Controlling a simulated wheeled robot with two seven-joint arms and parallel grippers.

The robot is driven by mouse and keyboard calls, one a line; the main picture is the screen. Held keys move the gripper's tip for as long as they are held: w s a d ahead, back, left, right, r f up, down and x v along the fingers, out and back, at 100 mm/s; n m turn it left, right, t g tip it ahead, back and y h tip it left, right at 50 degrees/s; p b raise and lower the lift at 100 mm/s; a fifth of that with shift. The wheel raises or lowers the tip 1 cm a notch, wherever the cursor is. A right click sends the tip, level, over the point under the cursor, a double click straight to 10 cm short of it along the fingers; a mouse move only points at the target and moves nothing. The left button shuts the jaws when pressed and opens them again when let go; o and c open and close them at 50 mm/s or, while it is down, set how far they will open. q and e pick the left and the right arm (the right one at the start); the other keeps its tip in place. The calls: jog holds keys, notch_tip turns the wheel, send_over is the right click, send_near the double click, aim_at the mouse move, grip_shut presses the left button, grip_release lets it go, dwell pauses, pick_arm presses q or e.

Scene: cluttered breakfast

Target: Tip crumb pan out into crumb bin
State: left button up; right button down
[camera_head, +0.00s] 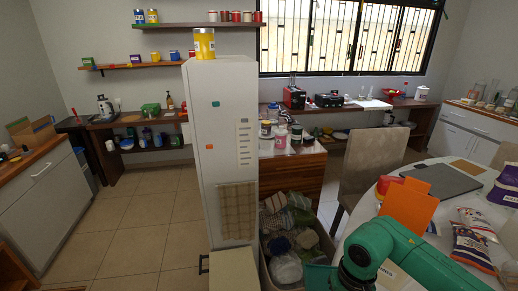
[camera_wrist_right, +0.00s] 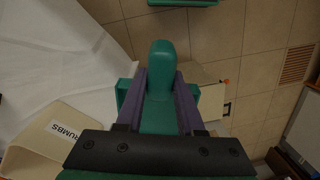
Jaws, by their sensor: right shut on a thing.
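My right gripper (camera_wrist_right: 160,105) is shut on the green crumb pan (camera_wrist_right: 160,58), whose rounded end stands up between the purple-grey fingers. Its wider green part shows on both sides of the fingers. In the head view a teal piece (camera_head: 319,279), probably the pan, shows just left of my green right arm; the gripper itself is not clear there. The cream crumb bin (camera_wrist_right: 42,150), with its label partly reading "RUMBS", is at lower left in the wrist view, left of the gripper and apart from the pan's visible part. The pan's contents cannot be seen. My left gripper is out of view.
A round white table (camera_head: 350,222) holds an orange board (camera_head: 408,207), a laptop (camera_head: 443,181) and snack bags (camera_head: 470,244). A chair (camera_head: 371,157) stands behind it. A box of cloths (camera_head: 290,235) and a tall white cabinet (camera_head: 222,150) stand left. Floor beyond is open.

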jog(key=shift+w+a+f+n, duration=0.35)
jog(key=shift+a+f+n, duration=0.15)
jog(key=shift+a+f, duration=0.25)
jog(key=shift+s+d, duration=0.15)
jog(key=shift+d, duration=0.05)
dwell(0.4)
